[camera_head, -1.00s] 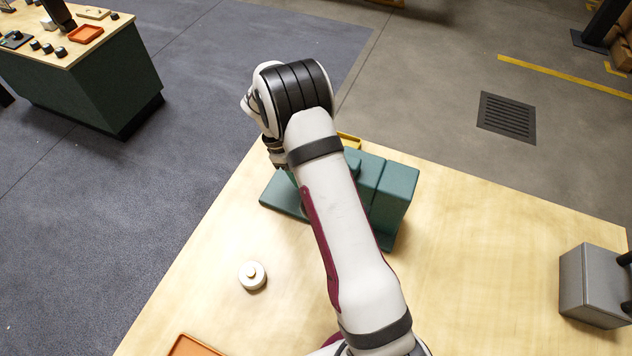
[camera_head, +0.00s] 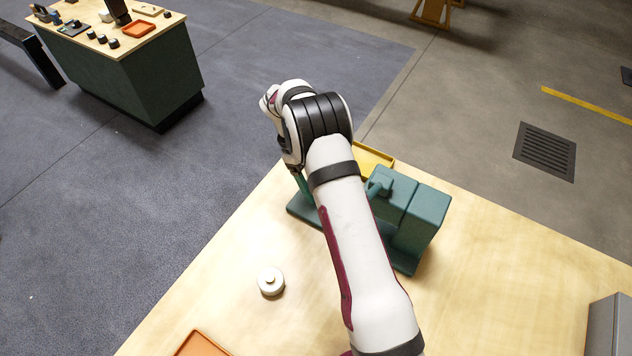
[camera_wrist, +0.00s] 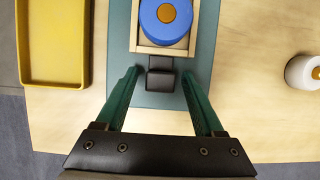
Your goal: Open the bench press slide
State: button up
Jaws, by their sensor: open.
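The bench press (camera_head: 417,215) is a dark green block unit on a green base plate (camera_head: 302,208), partly hidden behind my arm in the head view. In the wrist view its slide (camera_wrist: 144,42) is a light wooden tray holding a blue disc (camera_wrist: 153,28) with an orange centre. A dark handle (camera_wrist: 161,80) sticks out from the slide's near end. My gripper (camera_wrist: 160,78) is open, its green fingers on either side of the handle with gaps showing on both sides. The gripper also shows in the head view (camera_head: 302,190), over the plate's left end.
A yellow tray (camera_head: 374,160) lies behind the press. A white round piece with a knob (camera_head: 271,281) and an orange tray (camera_head: 202,344) are on the near left of the table. A grey box (camera_head: 608,325) stands at the right. The wood between is clear.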

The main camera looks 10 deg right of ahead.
jog(key=v, duration=1.5)
jog(key=shift+r, duration=0.4)
jog(key=shift+w+a, duration=0.1)
